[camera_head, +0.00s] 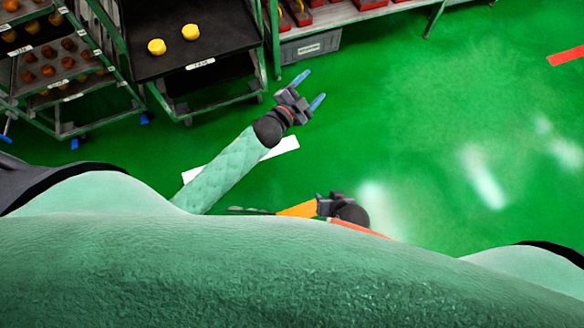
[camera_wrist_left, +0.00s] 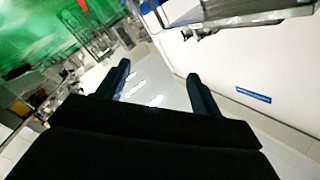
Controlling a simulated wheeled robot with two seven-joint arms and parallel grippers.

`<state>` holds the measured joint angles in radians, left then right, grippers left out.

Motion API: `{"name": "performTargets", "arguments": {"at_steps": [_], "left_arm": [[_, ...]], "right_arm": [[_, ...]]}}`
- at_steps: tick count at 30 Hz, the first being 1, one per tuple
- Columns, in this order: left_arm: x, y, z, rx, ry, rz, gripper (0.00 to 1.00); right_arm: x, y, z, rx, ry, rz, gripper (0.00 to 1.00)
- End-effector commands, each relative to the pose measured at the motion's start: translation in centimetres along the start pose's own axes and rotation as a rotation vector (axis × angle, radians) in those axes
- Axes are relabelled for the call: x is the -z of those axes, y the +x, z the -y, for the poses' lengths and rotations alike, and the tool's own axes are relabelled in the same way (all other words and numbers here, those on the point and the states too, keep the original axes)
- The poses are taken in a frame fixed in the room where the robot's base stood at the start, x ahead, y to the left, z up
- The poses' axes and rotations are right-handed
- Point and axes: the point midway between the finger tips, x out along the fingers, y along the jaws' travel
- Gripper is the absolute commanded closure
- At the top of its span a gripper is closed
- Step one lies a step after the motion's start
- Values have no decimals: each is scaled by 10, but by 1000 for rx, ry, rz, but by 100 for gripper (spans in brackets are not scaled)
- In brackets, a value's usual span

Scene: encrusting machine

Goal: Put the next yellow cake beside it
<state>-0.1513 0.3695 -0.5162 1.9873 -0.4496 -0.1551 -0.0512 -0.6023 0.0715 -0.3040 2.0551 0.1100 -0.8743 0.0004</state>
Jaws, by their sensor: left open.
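Two yellow cakes, one on the left (camera_head: 156,47) and one on the right (camera_head: 190,32), sit a little apart on a dark tray (camera_head: 225,40) on a cart at the upper left of the head view. My left gripper (camera_head: 313,87) is open and empty, out over the green floor to the right of the tray and lower in the picture. Its two spread fingers also show in the left wrist view (camera_wrist_left: 158,80), with nothing between them. My right gripper (camera_head: 321,204) is low in the middle of the head view, apart from the cakes; its finger gap is unclear.
A rack (camera_head: 58,70) with trays of brown-orange round pieces stands at the far left. A grey bin (camera_head: 310,47) sits under a shelf with red items at the top.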

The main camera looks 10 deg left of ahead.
Motion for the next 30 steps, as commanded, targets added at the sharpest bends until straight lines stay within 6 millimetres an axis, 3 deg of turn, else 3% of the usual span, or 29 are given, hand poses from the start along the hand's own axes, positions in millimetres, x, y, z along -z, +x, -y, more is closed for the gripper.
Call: {"name": "performTargets", "arguments": {"at_steps": [3,9,15,18,23,30], "left_arm": [[-29,-30,-38,-20,-203,187,34],[-70,-96,-112,-87,-533,504,34],[-83,-170,-187,-181,-820,777,34],[-82,-197,-212,-220,-916,865,34],[-79,-219,-231,-253,-991,933,34],[-78,-222,-233,-259,-1000,942,34]], "right_arm": [[0,0,0,0,0,0,64],[-1,0,0,0,0,2,64],[-3,1,0,0,1,5,64],[-4,1,0,0,1,6,64],[-4,1,0,0,1,6,64],[-3,1,0,0,1,5,64]]}}
